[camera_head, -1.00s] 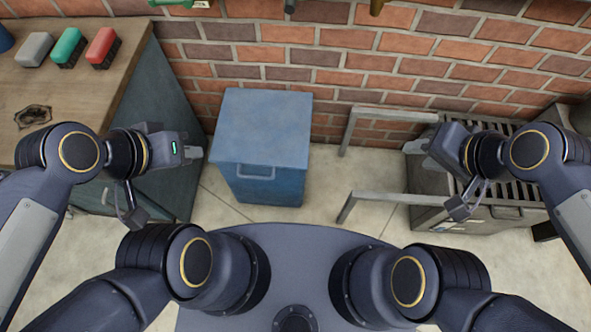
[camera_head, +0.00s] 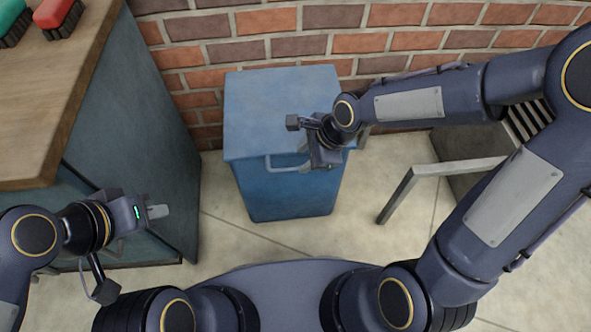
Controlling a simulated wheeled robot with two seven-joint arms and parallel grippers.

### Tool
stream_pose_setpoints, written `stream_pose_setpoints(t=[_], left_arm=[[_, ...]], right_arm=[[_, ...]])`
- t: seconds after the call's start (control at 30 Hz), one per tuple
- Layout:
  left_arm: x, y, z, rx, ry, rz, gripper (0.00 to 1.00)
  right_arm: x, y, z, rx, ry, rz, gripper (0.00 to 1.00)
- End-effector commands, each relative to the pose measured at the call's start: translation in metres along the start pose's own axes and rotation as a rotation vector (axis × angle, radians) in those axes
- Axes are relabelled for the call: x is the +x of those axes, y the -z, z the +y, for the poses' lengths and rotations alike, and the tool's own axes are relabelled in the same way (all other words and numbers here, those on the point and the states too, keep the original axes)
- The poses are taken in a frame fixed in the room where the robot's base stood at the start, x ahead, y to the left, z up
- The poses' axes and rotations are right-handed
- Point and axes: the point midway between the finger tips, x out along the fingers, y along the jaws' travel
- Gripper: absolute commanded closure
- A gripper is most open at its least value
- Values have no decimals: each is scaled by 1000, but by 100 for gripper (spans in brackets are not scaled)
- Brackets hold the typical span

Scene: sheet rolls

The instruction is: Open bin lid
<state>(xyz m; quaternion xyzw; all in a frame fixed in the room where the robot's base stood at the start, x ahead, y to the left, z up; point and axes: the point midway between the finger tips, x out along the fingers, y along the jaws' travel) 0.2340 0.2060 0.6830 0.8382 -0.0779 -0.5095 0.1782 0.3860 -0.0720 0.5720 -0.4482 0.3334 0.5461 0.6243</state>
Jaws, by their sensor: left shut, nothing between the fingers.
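The blue bin (camera_head: 285,195) stands on the floor against the brick wall. Its flat blue lid (camera_head: 265,100) lies closed on top. A bar handle (camera_head: 283,167) sticks out from the lid's front edge. My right gripper (camera_head: 318,163) is at the right end of this handle, over the lid's front edge. Its fingers are largely hidden from above, so I cannot tell whether they close on the handle. My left gripper (camera_head: 158,211) is shut and empty, left of the bin and in front of the cabinet.
A wooden-topped cabinet (camera_head: 80,90) stands at the left with red and green brushes (camera_head: 55,18) on it. A metal frame (camera_head: 400,195) and a slatted grey unit (camera_head: 460,150) stand at the right. Bare floor (camera_head: 225,240) lies in front of the bin.

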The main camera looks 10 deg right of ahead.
Motion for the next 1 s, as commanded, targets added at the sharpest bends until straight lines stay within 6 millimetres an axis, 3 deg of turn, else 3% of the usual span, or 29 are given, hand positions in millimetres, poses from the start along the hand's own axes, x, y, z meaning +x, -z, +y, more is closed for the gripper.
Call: stream_pose_setpoints(t=[0.1,0.3,0.7,1.0], left_arm=[[11,-6,-5,0,0,0,100],[21,-11,-10,0,0,0,100],[23,-12,-10,0,0,0,100],[23,-12,-10,0,0,0,100]], right_arm=[[25,1,2,-3,-4,0,64],[51,1,1,-3,-2,0,64],[60,0,0,-2,0,0,64],[59,0,0,-2,-1,0,100]])
